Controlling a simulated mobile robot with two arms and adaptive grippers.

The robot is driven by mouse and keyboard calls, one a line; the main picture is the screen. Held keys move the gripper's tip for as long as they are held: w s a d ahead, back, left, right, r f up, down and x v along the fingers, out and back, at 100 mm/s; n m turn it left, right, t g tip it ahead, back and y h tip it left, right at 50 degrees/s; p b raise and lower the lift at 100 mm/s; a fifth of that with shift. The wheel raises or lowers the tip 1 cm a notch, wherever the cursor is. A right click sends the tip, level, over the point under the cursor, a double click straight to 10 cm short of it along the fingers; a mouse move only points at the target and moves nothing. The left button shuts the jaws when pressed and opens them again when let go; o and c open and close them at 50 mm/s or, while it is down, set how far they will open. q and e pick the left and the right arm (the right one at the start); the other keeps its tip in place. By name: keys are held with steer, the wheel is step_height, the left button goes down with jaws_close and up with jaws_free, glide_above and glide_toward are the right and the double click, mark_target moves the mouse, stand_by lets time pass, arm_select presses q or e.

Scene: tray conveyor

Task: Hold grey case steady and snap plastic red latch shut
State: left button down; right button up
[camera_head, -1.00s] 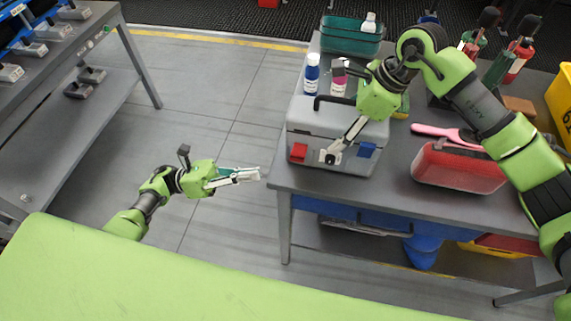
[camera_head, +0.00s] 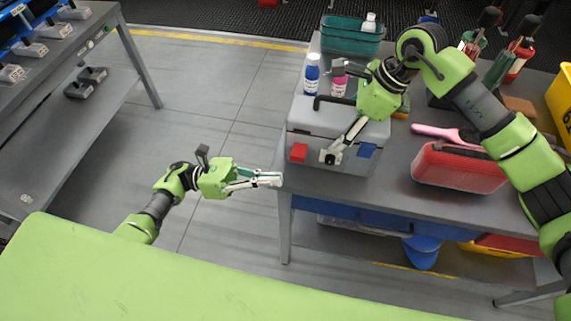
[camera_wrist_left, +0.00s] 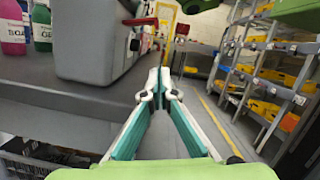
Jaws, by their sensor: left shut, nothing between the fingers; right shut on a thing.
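The grey case (camera_head: 310,121) stands upright near the table's left end, lid down, with a dark handle on top. The red latch (camera_head: 298,152) is on the left of its front; whether it is fully closed is too small to tell. A blue latch (camera_head: 367,150) is on the right. My right gripper (camera_head: 329,157) is shut at the case's front, between the latches, its contact partly hidden. My left gripper (camera_head: 279,180) is shut and empty, below and left of the red latch, apart from the case. In the left wrist view its tips (camera_wrist_left: 158,96) meet beside the case (camera_wrist_left: 88,45).
Bottles, blue (camera_head: 311,74) and pink (camera_head: 339,80), stand behind the case. A teal bin (camera_head: 350,38) is further back. A red container (camera_head: 458,170) and a pink brush (camera_head: 433,131) lie to the right. The table's left edge is close to my left gripper; open floor lies left.

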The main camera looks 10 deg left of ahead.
mark_target(299, 153)
arm_select(q)
steer(key=x, duration=0.3)
steer(key=shift+d+r, duration=0.15)
steer(key=shift+d, duration=0.25)
steer(key=shift+w+a+r, duration=0.1)
steer(key=shift+w+r, duration=0.1)
steer(key=shift+r, duration=0.4)
steer(key=shift+w+a+r, duration=0.1)
steer(key=shift+w+r, duration=0.05)
steer(key=shift+r, duration=0.45)
steer(key=shift+w+r, duration=0.2)
steer(key=shift+r, duration=0.45)
steer(key=shift+s+r+n+t, duration=0.1)
steer(key=shift+r+n+t, duration=0.3)
steer(key=shift+n, duration=0.6)
steer(key=shift+s+r+n+y, duration=0.1)
steer(key=shift+r+n+y, duration=0.25)
steer(key=shift+n, duration=0.55)
steer(key=r+n, duration=0.1)
steer(key=n, duration=0.2)
steer(key=w+r+n+t+y, duration=0.1)
steer(key=n, duration=0.3)
steer(key=r+n+t+y, duration=0.1)
steer(key=r+n, duration=0.1)
steer(key=n, duration=0.1)
steer(key=shift+w, duration=0.2)
steer(key=shift+s, duration=0.15)
